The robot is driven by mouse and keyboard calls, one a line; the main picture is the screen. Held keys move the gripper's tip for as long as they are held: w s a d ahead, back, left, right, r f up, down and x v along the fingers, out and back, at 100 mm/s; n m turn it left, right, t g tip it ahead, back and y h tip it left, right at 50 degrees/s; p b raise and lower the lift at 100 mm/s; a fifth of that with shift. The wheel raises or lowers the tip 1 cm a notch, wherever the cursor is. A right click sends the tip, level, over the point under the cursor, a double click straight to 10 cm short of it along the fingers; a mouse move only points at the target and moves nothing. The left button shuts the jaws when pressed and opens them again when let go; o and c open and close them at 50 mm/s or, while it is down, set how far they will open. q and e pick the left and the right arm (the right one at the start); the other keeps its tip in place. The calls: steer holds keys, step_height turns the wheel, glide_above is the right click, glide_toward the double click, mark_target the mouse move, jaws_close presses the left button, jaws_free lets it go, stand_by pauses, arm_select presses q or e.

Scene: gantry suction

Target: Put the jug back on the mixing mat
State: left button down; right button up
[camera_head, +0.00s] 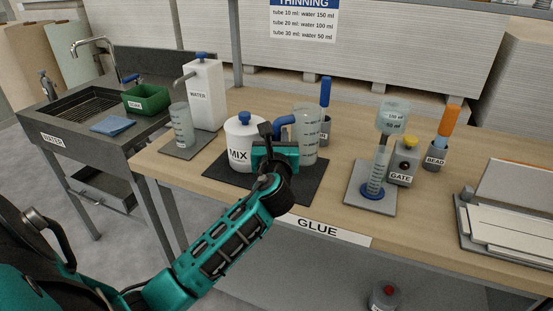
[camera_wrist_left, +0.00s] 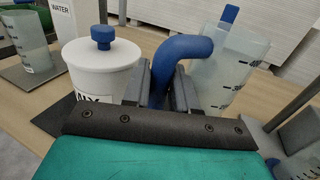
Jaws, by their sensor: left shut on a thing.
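The jug (camera_head: 307,142) is a clear, marked vessel with a blue handle (camera_head: 283,124). My left gripper (camera_head: 273,140) is shut on the handle, left of the jug's body. The left wrist view shows the handle between the fingers (camera_wrist_left: 160,85) and the jug's body (camera_wrist_left: 232,62) to the right. The jug is upright over the right part of the dark mixing mat (camera_head: 305,187). I cannot tell whether its base touches the mat. The white MIX pot (camera_head: 240,150) with a blue knob stands on the mat's left part, close beside my gripper.
A WATER dispenser (camera_head: 204,95) and a clear beaker (camera_head: 181,125) stand left. Right are a blue-handled tool in a cup (camera_head: 325,130), a measuring cylinder (camera_head: 376,172) under a clear cup (camera_head: 393,117), the GATE box (camera_head: 403,162) and the BEAD cup (camera_head: 434,157).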

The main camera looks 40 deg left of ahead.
arm_select(q)
steer(key=shift+f+b, duration=0.75)
steer(key=shift+f, duration=1.45)
steer(key=shift+f, duration=0.2)
steer(key=c, duration=0.9)
jaws_free()
